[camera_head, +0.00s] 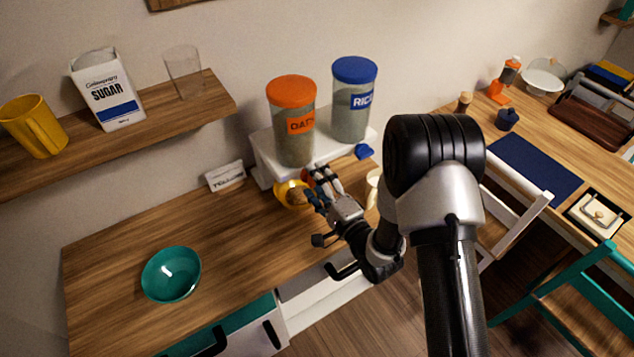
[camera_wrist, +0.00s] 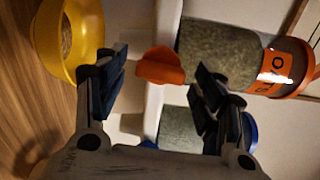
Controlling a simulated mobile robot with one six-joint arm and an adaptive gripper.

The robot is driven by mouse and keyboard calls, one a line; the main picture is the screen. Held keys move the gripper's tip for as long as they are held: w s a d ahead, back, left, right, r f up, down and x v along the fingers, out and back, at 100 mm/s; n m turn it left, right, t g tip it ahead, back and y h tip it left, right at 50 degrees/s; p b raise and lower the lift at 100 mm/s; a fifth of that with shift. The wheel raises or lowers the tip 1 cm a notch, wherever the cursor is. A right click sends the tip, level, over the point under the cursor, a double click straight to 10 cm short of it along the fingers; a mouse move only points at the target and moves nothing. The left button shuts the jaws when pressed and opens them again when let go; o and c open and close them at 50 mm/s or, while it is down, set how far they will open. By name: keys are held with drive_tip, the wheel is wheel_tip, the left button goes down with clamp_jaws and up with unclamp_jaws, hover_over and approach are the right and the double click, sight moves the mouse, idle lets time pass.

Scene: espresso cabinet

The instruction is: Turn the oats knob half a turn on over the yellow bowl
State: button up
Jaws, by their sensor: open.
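The oats dispenser (camera_head: 294,140) has an orange lid and label and stands on the white stand. Its orange knob (camera_wrist: 161,66) shows between my open fingers in the wrist view, with visible gaps on both sides. The yellow bowl (camera_head: 281,193) sits on the counter under the dispenser, partly hidden by my gripper. In the wrist view the yellow bowl (camera_wrist: 92,30) is at upper left, with brownish contents. My gripper (camera_head: 316,184) is open in front of the knob; its fingertips (camera_wrist: 158,72) straddle it in the picture. I cannot tell whether they reach around it.
A rice dispenser (camera_head: 350,115) with a blue lid and blue knob (camera_head: 364,151) stands close on the right. A pale cup (camera_head: 373,185) is beside my arm. A teal bowl (camera_head: 171,274) and a "yellow" card (camera_head: 225,176) are to the left. The counter between them is clear.

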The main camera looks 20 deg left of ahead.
drive_tip(key=shift+s+d, duration=0.1)
drive_tip(key=v, duration=1.1)
drive_tip(key=shift+s+d, duration=0.25)
drive_tip(key=shift+s, duration=0.05)
drive_tip(key=shift+c, duration=0.3)
